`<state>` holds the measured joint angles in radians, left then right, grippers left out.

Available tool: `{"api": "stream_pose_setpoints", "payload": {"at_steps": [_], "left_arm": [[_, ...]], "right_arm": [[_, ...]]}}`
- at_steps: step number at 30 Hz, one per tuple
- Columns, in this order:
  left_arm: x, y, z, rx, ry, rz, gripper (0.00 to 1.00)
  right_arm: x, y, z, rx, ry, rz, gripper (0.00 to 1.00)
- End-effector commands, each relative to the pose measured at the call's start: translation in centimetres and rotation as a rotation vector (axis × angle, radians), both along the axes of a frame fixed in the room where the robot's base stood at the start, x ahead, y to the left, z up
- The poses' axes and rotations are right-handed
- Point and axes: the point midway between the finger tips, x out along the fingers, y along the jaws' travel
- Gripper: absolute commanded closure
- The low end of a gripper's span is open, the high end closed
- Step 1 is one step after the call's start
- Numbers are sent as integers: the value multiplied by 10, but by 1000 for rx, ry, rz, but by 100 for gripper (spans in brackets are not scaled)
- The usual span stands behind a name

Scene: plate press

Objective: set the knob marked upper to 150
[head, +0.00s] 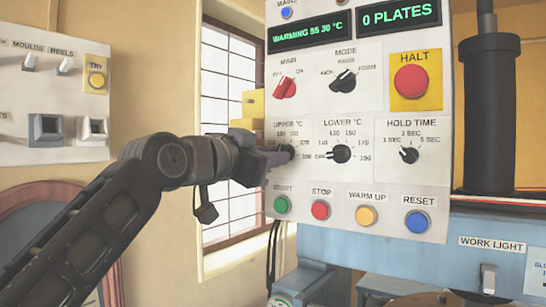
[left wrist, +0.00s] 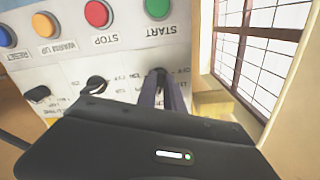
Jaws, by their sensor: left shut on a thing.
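The knob marked upper (head: 289,152) is a black dial on the white control panel, partly hidden behind my left gripper in the head view. My left gripper (head: 276,158) reaches it from the left and is shut on it. In the left wrist view, which shows the panel upside down, the two fingers of my left gripper (left wrist: 168,92) close around the upper knob (left wrist: 158,72). The scale above it shows 130 and 170; its pointer is hidden. My right gripper is not in view.
The lower knob (head: 341,153) sits just right, and the hold time knob (head: 409,155) beyond it. Below are the green start (head: 282,204), red stop (head: 320,209), warm up (head: 366,215) and reset (head: 417,221) buttons. The display (head: 309,32) reads WARMING 55 30 °C.

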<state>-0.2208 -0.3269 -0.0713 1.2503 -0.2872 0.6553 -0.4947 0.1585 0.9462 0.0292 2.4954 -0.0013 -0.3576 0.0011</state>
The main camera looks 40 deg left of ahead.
Motion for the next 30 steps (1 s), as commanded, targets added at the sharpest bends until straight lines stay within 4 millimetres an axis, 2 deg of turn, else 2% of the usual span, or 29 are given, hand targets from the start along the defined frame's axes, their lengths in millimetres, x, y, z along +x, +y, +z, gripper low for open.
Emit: {"api": "stream_pose_setpoints", "payload": {"at_steps": [2,3,10,20,23,30], "left_arm": [[0,0,0,-1,0,0,100],[0,0,0,-1,0,0,86],[0,0,0,-1,0,0,67],[-3,0,0,-1,-1,1,66],[-11,0,-1,-2,-1,1,66],[-50,0,-1,-1,-4,1,66]], "right_arm": [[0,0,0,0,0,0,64],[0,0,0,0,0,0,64],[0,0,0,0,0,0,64],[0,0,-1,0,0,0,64],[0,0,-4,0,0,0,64],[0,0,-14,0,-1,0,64]]}}
